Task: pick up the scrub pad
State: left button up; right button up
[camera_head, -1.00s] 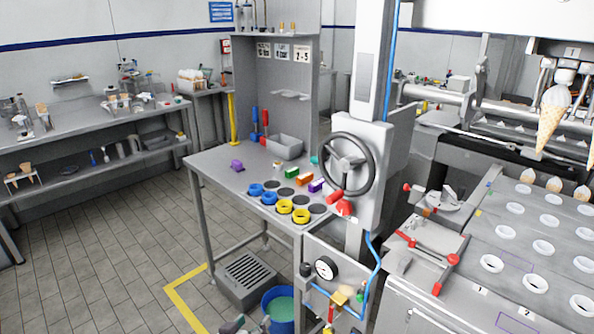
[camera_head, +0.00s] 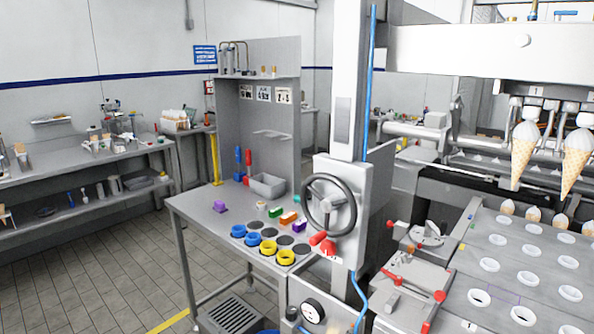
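I cannot single out the scrub pad for sure. Small coloured blocks lie on the steel table (camera_head: 197,234): a green one (camera_head: 275,212), an orange one (camera_head: 289,218) and a purple one (camera_head: 299,226). A separate purple piece (camera_head: 220,206) lies to their left. All are too small to tell whether one is a pad. Neither of my grippers shows in this view.
Blue rings (camera_head: 238,231) and yellow rings (camera_head: 286,257) sit at the table's front. A grey bin (camera_head: 268,186) stands behind. A column with a handwheel (camera_head: 329,205) blocks the table's right side. A shelf bench (camera_head: 90,165) stands left; tiled floor (camera_head: 90,265) lies between.

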aim_at(220, 207)
jog(key=z, duration=1.45)
jog(key=u, duration=1.95)
jog(key=i+j, duration=0.1)
jog(key=i, duration=0.2)
jog(key=i+j+u, duration=0.1)
jog(key=i, duration=0.2)
